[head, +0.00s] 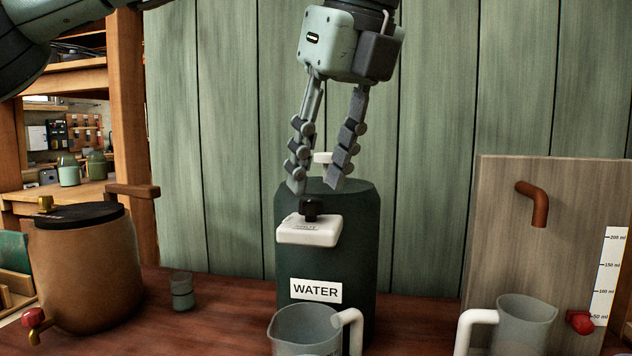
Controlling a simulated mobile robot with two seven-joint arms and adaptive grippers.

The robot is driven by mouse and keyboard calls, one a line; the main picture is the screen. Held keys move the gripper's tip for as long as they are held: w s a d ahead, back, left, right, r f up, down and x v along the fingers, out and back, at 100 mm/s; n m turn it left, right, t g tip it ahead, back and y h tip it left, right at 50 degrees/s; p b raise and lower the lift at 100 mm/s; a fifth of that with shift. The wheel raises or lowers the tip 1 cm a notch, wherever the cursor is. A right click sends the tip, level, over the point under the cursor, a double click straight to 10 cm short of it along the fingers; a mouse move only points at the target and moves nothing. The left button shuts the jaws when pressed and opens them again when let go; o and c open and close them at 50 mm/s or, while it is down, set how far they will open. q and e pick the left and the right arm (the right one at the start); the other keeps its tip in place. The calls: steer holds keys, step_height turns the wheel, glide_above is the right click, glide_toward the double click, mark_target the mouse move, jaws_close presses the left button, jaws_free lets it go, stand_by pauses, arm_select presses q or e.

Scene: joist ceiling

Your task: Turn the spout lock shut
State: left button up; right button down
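A dark green water container (361,238) with a "WATER" label (315,290) stands upright on the table. A white spout block (308,233) juts from its upper front, with a small black knob (312,207) on top that looks like the spout lock. Small lettering on the block is too blurred to read. My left gripper (316,189) points down from above. Its two fingers are apart, with the tips just above the knob and nothing visible held between them. A white piece (323,157) shows partly behind the fingers. My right gripper is out of view.
A clear jug (305,326) with a white handle stands in front of the container, another (523,322) at right. A brown urn (85,270) and small cup (181,290) are at left. A wooden panel (500,215) with a copper spout (537,203) stands at right.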

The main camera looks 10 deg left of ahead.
arm_select(q)
steer(key=v, duration=0.9)
steer(key=shift+r, duration=0.3)
steer(key=shift+s, duration=0.15)
